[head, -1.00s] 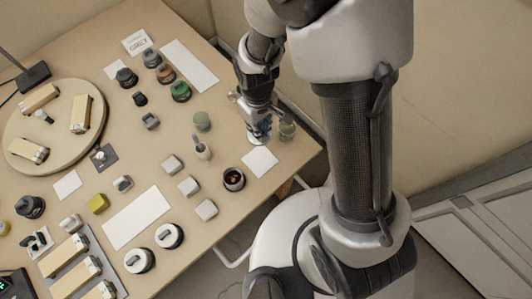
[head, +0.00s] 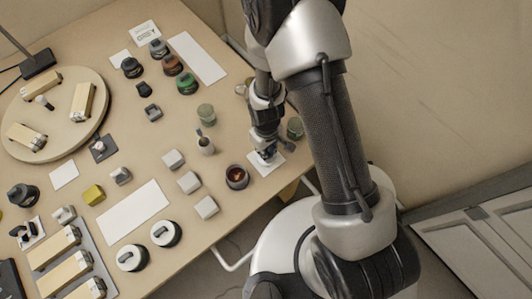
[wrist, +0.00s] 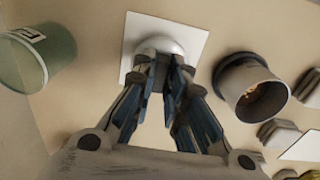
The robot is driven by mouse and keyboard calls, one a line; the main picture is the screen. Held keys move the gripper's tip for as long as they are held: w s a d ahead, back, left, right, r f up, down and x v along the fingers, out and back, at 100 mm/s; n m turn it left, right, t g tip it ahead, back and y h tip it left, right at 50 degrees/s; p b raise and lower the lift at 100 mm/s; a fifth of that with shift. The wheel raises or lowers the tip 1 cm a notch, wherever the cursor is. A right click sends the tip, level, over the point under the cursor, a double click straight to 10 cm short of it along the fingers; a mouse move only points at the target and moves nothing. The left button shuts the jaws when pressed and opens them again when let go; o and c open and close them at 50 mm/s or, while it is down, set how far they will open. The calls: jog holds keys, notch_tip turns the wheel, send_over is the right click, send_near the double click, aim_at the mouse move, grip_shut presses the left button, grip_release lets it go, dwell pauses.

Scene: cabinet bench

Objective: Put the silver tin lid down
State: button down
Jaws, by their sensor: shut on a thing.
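The silver tin lid (wrist: 160,44) shows in the wrist view as a pale, rounded, shiny shape between my fingertips. My gripper (wrist: 164,62) is shut on it. The lid lies over a white square card (wrist: 196,38); I cannot tell whether it touches the card. In the head view my gripper (head: 266,153) points down over the same card (head: 277,168) near the table's right edge. There the fingers mostly hide the lid.
A dark open tin with brownish contents (wrist: 252,90) stands right of the card in the wrist view. A green jar (wrist: 40,55) stands to the left. In the head view, a grey-green jar (head: 205,112) and a small pot (head: 205,145) stand left of my gripper.

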jog(key=shift+f, duration=1.05)
jog(key=shift+f+b, duration=0.25)
jog(key=shift+b, duration=0.1)
jog(key=c, duration=1.6)
grip_release()
jog(key=shift+r, duration=0.15)
